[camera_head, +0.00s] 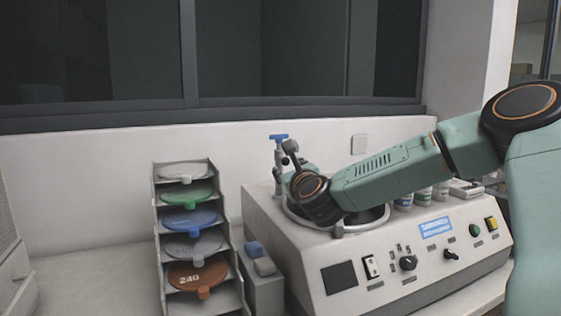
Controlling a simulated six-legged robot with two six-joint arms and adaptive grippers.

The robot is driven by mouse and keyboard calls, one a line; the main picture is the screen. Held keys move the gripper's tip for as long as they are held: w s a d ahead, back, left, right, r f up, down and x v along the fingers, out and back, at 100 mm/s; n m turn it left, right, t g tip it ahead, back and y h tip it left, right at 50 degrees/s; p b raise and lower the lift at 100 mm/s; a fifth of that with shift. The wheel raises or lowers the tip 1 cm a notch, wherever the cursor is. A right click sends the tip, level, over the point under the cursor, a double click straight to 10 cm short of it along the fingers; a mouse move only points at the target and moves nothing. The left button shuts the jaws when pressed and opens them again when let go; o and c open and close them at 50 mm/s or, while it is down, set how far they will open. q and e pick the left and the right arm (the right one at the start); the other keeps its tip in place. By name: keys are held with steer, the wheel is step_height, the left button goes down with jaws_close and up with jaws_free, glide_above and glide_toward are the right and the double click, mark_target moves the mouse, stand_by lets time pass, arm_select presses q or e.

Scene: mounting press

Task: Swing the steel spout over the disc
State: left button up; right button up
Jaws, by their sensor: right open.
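The polishing machine (340,262) stands on the bench, with a round bowl sunk in its top. A dark part of the disc (372,216) shows below my right arm; the rest is hidden. The steel spout (278,160) rises upright at the bowl's back left, topped by a blue lever (279,137). My right arm reaches in from the right over the bowl. My right gripper (293,160) is open beside the spout, largely hidden behind my wrist. Whether it touches the spout, and where the spout's outlet points, I cannot tell. My left gripper is out of view.
A rack (160,262) of coloured discs stands left of the machine. Several bottles (423,196) stand at the machine's back right. Knobs and switches (408,262) line its front. The wall is close behind.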

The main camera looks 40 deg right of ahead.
mark_target(287, 161)
steer(key=shift+d+r, duration=0.3)
steer(key=shift+d, duration=0.1)
steer(key=shift+w+d+r, duration=0.1)
steer(key=shift+w+d, duration=0.15)
steer(key=shift+d, duration=0.05)
steer(key=x, duration=0.5)
steer(key=shift+w+a+f, duration=0.3)
steer(key=shift+a+f, duration=0.05)
steer(key=shift+f, duration=0.05)
steer(key=shift+w+d+r, duration=0.1)
steer(key=shift+w, duration=0.05)
steer(key=shift+s+d+r, duration=0.25)
steer(key=shift+s+r, duration=0.05)
steer(key=shift+s, duration=0.05)
steer(key=shift+w+f, duration=0.2)
steer(key=shift+w, duration=0.2)
steer(key=shift+w+a+f, duration=0.1)
steer(key=shift+w, duration=0.1)
steer(key=shift+c, duration=0.8)
steer(key=shift+s+r, duration=0.2)
steer(key=shift+s, duration=0.2)
steer(key=c, duration=0.5)
jaws_close()
